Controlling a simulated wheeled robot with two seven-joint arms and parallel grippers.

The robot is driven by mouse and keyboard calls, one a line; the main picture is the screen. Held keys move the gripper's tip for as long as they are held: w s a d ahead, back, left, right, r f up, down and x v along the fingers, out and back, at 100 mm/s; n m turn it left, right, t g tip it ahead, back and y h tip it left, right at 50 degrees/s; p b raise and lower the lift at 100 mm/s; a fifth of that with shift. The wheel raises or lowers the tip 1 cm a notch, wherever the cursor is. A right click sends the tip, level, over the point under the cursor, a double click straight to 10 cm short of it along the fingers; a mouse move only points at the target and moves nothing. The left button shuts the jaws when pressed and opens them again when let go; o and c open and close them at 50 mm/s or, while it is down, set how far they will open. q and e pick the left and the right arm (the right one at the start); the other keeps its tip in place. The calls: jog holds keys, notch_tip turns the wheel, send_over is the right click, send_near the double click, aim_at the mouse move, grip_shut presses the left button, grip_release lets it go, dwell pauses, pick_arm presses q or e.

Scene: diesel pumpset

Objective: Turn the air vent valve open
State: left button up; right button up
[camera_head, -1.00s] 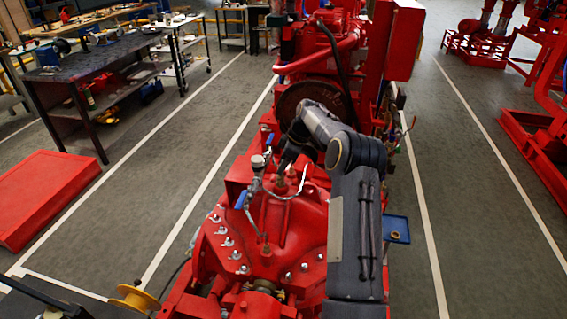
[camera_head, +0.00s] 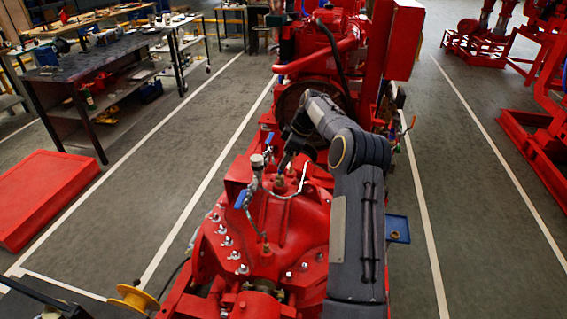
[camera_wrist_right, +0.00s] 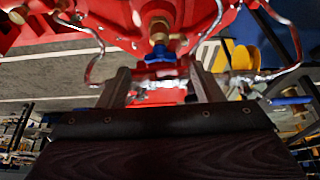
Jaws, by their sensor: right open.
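The red pump casing (camera_head: 290,215) carries a small pipe assembly with a gauge (camera_head: 257,161) and blue-handled valves, one handle low on the left (camera_head: 241,199) and one higher up (camera_head: 269,138). Which of them is the air vent valve I cannot tell for sure. My right gripper (camera_head: 284,166) is above the casing, just right of the gauge, its tips partly hidden. In the right wrist view its two fingers (camera_wrist_right: 161,85) are apart with nothing held. A brass valve with a blue handle (camera_wrist_right: 160,57) lies ahead, between the fingers in the picture.
The red engine (camera_head: 325,65) stands behind the pump. A bent metal tube (camera_head: 302,180) rises close to my gripper. A workbench (camera_head: 95,70) and a red platform (camera_head: 42,195) are at the left.

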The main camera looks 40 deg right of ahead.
jog(key=shift+v, duration=2.45)
